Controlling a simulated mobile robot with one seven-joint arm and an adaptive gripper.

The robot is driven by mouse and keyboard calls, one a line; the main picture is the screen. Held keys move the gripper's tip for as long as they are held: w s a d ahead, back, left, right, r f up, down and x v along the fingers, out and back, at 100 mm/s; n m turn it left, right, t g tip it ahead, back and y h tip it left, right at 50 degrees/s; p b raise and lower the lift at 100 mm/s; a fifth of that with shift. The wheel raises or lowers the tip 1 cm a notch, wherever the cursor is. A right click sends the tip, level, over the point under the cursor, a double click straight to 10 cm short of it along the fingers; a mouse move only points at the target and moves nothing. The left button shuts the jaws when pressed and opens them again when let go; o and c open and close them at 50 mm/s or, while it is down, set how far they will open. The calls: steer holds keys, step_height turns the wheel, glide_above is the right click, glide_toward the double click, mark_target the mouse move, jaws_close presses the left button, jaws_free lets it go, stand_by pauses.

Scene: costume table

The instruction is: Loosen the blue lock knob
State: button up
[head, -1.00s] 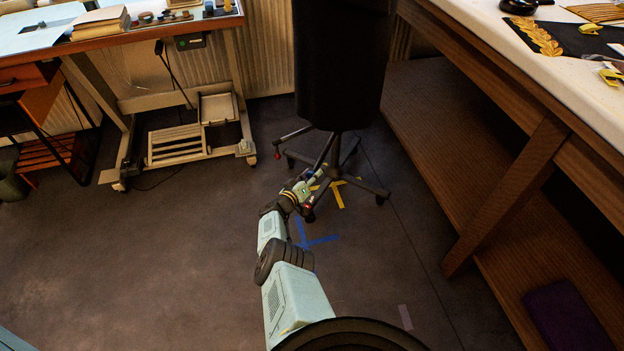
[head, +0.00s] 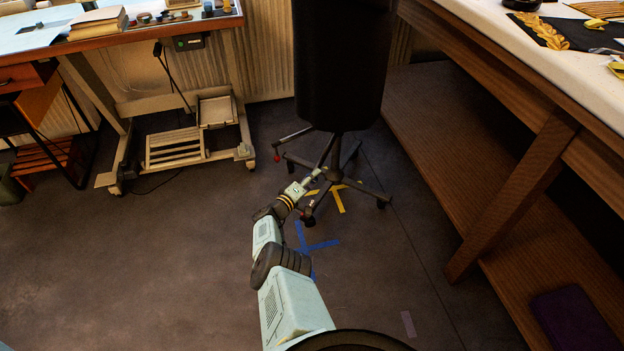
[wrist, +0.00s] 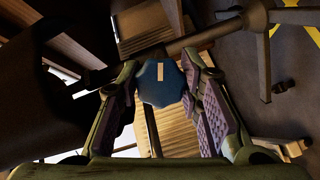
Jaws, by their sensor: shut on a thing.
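The blue lock knob (wrist: 160,84) shows in the middle of the wrist view, many-sided with a pale upright mark on its face. My gripper (wrist: 160,72) has one finger on each side of it and is shut on it. In the head view my gripper (head: 314,178) reaches low to the foot of a black stand (head: 340,60) on a legged, wheeled base (head: 334,182). The knob cannot be made out in the head view.
Yellow tape (head: 338,200) and blue tape (head: 318,246) mark the floor by the base. A wooden worktable (head: 560,135) with a low shelf stands at right. A desk (head: 150,35) stands back left. The floor at left is clear.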

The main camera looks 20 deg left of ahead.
steer(key=shift+w+a+r, duration=0.1)
steer(key=o, duration=1.2)
steer(key=shift+v, duration=6.05)
